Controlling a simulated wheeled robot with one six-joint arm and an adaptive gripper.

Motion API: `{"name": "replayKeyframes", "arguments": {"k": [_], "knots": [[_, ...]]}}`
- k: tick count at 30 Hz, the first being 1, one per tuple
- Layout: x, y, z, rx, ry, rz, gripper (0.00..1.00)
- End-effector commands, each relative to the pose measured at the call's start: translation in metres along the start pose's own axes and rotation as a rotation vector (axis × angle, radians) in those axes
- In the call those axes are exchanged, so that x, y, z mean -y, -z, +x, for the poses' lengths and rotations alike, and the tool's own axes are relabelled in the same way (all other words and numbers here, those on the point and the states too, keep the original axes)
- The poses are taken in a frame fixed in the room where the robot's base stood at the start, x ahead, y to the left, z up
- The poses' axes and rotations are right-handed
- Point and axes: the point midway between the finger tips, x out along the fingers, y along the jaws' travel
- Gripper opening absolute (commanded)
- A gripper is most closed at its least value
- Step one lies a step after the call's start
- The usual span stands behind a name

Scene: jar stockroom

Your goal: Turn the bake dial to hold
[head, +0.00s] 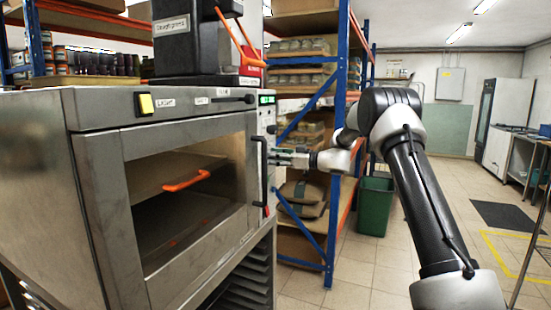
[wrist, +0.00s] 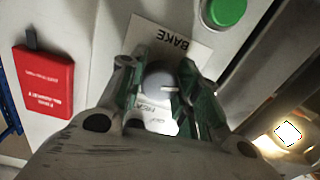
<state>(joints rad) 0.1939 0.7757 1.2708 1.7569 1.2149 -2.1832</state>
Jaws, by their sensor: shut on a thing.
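The bake dial (wrist: 158,82) is a round grey knob with a short white mark that points right in the wrist view. It sits on a white plate (wrist: 180,40) lettered BAKE; smaller lettering beyond the dial is partly hidden and too blurred to read surely. My gripper (wrist: 160,78) has its green-padded fingers on both sides of the dial, shut on it. In the head view my gripper (head: 285,158) reaches from the right to the control strip on the oven's front right edge (head: 267,115). The dial itself is hidden there by the fingers.
The steel oven (head: 95,160) has a glass door with a black upright handle (head: 262,170) close to my gripper. A green button (wrist: 226,8) and a red tag (wrist: 45,82) flank the dial. Blue-framed shelves (head: 335,130) and a green bin (head: 375,207) stand behind.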

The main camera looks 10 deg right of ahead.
Motion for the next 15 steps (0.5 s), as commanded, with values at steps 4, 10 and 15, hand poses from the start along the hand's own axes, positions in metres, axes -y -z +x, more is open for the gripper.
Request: {"name": "replayKeyframes", "arguments": {"k": [4,10,15], "knots": [[0.0008,-0.0039,-0.0007,0.01,0.002,-0.114,0.09],[0.0006,-0.0039,-0.0008,0.014,0.002,-0.241,0.09],[0.0004,-0.0039,-0.0008,0.016,0.002,-0.311,0.09]]}}
